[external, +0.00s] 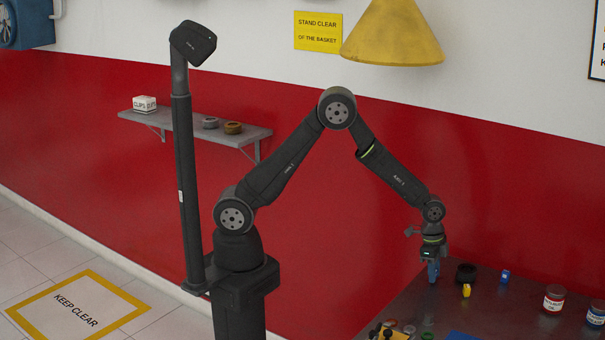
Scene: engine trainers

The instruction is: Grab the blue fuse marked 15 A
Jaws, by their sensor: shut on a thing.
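My gripper (433,264) points down over the left part of the dark bench in the external view. It is shut on a blue piece (433,273), which shows below the jaws. The piece looks like a blue fuse, but no marking on it can be read at this size. I cannot tell whether its lower end touches the bench. Another small blue piece (505,276) with a pale patch stands on the bench to the right, apart from my gripper. A small yellow piece (466,290) stands between them, nearer the camera.
A black round part (466,273) sits just right of my gripper. A red-labelled jar (553,299) and a blue-labelled jar (596,313) stand at the right of the bench (500,315). Several small parts lie at its front left. A yellow cone-shaped lamp (393,35) hangs above.

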